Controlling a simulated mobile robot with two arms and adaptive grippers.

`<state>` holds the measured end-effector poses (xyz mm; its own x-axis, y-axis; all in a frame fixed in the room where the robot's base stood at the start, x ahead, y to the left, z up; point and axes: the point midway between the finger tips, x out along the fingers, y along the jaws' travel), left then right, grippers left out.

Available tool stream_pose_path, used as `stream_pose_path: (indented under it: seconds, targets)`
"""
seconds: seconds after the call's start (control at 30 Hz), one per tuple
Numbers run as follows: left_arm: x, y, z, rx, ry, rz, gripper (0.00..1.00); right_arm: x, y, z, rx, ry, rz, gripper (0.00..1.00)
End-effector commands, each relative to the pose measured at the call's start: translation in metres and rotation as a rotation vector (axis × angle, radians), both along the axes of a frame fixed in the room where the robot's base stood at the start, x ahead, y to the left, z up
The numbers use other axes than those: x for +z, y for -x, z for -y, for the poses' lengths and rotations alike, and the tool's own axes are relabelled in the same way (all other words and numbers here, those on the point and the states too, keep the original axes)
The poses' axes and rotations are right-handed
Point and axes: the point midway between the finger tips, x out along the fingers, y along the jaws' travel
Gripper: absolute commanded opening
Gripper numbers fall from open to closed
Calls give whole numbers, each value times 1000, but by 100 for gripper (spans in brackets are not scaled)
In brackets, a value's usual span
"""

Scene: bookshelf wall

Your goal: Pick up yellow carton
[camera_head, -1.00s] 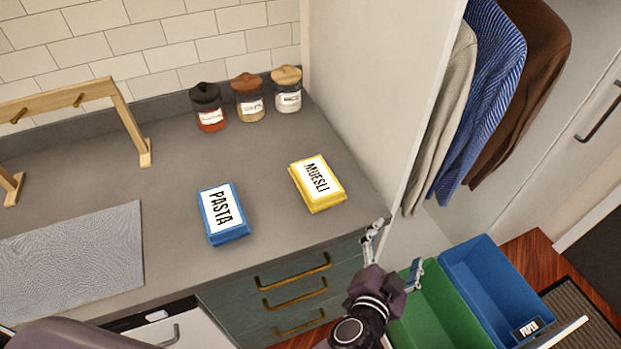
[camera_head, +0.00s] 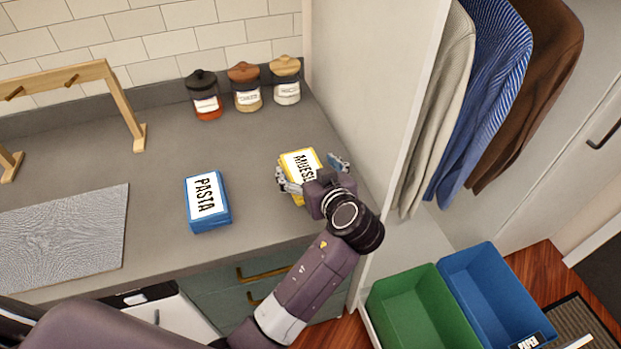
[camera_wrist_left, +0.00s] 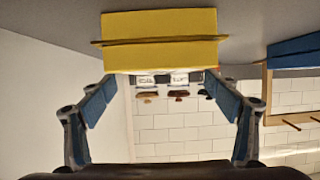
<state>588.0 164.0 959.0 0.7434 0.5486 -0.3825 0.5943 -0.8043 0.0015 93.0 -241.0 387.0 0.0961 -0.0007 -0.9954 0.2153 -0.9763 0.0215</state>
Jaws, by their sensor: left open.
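The yellow carton (camera_head: 299,158), with a white label reading MUESLI, lies on the grey counter near its right end. My left gripper (camera_head: 312,172) is at the carton, with one finger on each side of it in the head view; the wrist and gripper body hide the carton's near part. In the left wrist view the yellow carton (camera_wrist_left: 160,40) is ahead, across the space between the two spread fingers of the left gripper (camera_wrist_left: 160,98). The fingers are open, and I cannot tell whether they touch it. My right gripper is not in view.
A blue PASTA carton (camera_head: 208,202) lies left of the yellow one. Several lidded jars, one with a black lid (camera_head: 204,95), stand at the back wall. A white partition (camera_head: 375,100) rises on the right. Green (camera_head: 425,310) and blue (camera_head: 497,290) bins stand below.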

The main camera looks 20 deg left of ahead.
Motion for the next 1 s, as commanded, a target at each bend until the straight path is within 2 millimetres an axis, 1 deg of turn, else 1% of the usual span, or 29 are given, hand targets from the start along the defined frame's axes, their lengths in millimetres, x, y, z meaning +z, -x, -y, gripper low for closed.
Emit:
stream_pose_path:
  seconds: [0.17,0.37,0.5,0.6,0.8,0.83,0.87,1.0]
  targets:
    - [-4,-15,-12,-1,-4,-1,82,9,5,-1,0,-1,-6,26]
    - [-9,-36,-28,-2,-7,-2,82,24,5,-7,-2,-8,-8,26]
    - [-18,-47,-36,-3,-5,-1,82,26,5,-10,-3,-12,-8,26]
    - [-22,-51,-38,-4,-4,-1,82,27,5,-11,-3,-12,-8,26]
    - [-23,-51,-38,-4,-2,-2,82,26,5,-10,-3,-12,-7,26]
    - [-23,-51,-38,-4,-2,-2,81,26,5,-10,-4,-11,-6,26]
    - [-23,-51,-38,-4,-2,-2,78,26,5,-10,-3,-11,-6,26]
    - [-22,-51,-38,-4,-2,-2,62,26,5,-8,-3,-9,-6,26]
